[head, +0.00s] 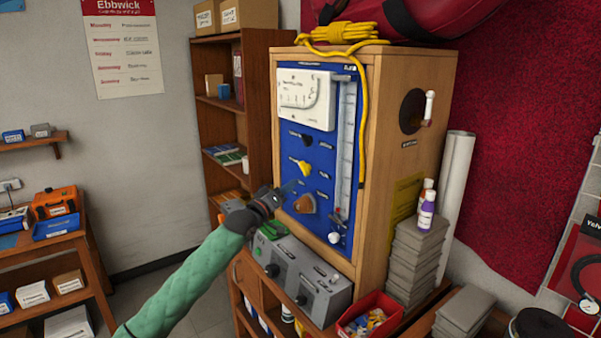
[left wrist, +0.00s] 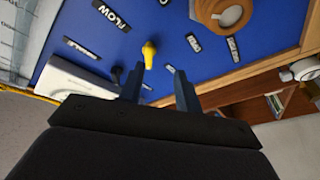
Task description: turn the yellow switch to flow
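The yellow switch (head: 304,167) sits on the blue front panel (head: 318,185) of a wooden cabinet, between a black knob (head: 306,140) and a round orange-brown knob (head: 304,204). It also shows in the left wrist view (left wrist: 149,54), just ahead of the fingertips. A black label reading FLOW (left wrist: 112,15) is on the panel in that view. My left gripper (head: 290,186) is just in front of the panel, left of and slightly below the switch. In the wrist view its two dark fingers (left wrist: 155,78) are apart with nothing between them. My right gripper is not in view.
A white gauge plate (head: 306,98) and a vertical scale tube (head: 345,145) are on the same panel. A grey box with knobs (head: 300,278) stands below it. A red bin (head: 370,315) and stacked grey blocks (head: 415,255) stand at the right.

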